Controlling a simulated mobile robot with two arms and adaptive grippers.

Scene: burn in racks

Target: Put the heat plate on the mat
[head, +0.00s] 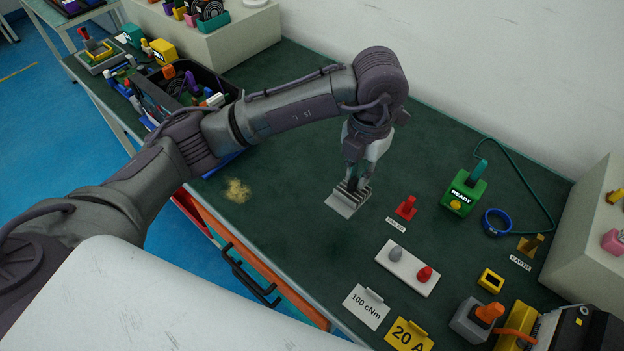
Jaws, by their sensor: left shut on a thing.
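The heat plate (342,207) is a pale grey plate with upright fins, near the middle of the head view. My left gripper (354,184) comes down from above and is shut on its finned part. The plate is at or just above the dark green mat (300,235) that covers the bench top; I cannot tell if they touch. My left wrist hides part of the area behind the plate. My right gripper is not in view.
A red piece (406,208) stands just right of the plate. A white block with two knobs (407,267), a green READY box (464,193) and a blue ring (496,222) lie further right. A black bin (228,88) is behind my arm. The mat left of the plate is mostly clear.

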